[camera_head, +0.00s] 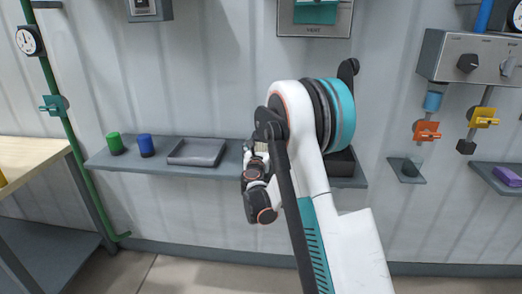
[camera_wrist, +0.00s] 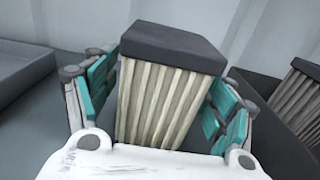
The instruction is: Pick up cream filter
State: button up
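The cream filter (camera_wrist: 155,100), a pleated block with a dark grey cap, stands between the teal-padded fingers of my gripper (camera_wrist: 160,95) in the wrist view. The finger pads are very close to its left and right sides. I cannot tell whether they press on it. Its lower part is hidden behind the white palm of my gripper. In the head view my gripper (camera_head: 256,152) is at the wall shelf, and only a small cream patch shows there; my arm hides most of that spot.
A second pleated filter (camera_wrist: 300,100) sits in a dark container at the right of the wrist view. On the grey shelf (camera_head: 115,163) stand a green cylinder (camera_head: 115,143), a blue cylinder (camera_head: 146,145) and an empty-looking grey tray (camera_head: 197,152). A wooden table (camera_head: 30,160) is at left.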

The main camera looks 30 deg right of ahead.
jog(key=c, duration=0.8)
